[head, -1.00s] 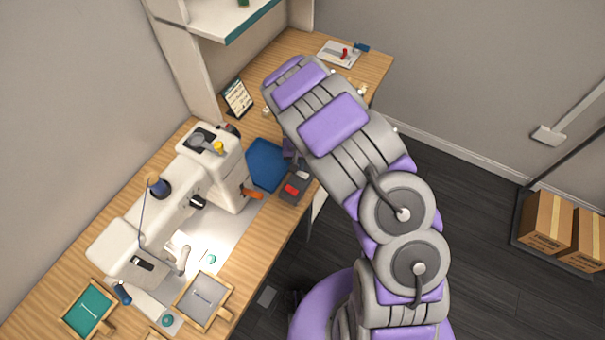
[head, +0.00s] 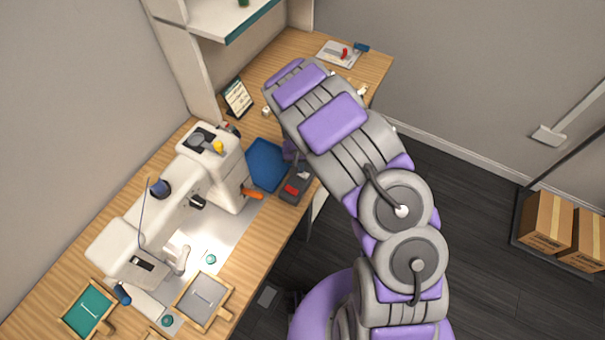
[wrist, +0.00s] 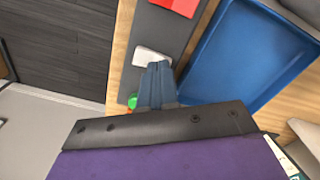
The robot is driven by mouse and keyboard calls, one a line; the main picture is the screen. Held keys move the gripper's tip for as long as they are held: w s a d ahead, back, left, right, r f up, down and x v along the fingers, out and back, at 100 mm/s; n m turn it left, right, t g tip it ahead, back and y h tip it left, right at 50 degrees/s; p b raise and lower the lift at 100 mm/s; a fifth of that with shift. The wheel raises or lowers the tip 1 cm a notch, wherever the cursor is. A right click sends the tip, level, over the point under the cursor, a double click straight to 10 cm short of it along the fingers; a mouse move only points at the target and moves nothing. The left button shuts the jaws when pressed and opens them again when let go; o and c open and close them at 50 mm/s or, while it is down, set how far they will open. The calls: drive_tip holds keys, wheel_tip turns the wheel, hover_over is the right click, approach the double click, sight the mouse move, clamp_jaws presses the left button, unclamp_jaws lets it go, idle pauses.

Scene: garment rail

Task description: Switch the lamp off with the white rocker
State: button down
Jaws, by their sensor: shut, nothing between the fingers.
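The white rocker (head: 303,175) sits beside a red rocker (head: 290,189) on a dark switch box (head: 287,199) at the table's front edge. In the wrist view the white rocker (wrist: 150,57) lies right at the tips of my gripper (wrist: 160,66). My gripper is shut with nothing in it; I cannot tell whether it touches the rocker. The head view mostly hides it behind my arm. The sewing machine (head: 215,165) stands left of the box. No separate lamp is clear, and no bright glow shows on the machine's bed.
A blue tray (head: 265,163) lies close beside the switch box. A green button (wrist: 132,101) shows near my fingers in the wrist view. An orange-handled thing (head: 252,194) lies by the machine. Small trays (head: 215,325) are at the front left.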

drive_tip(key=shift+f, duration=0.25)
drive_tip(key=shift+r+p, duration=1.15)
drive_tip(key=shift+r, duration=2.3)
drive_tip(key=shift+r, duration=0.1)
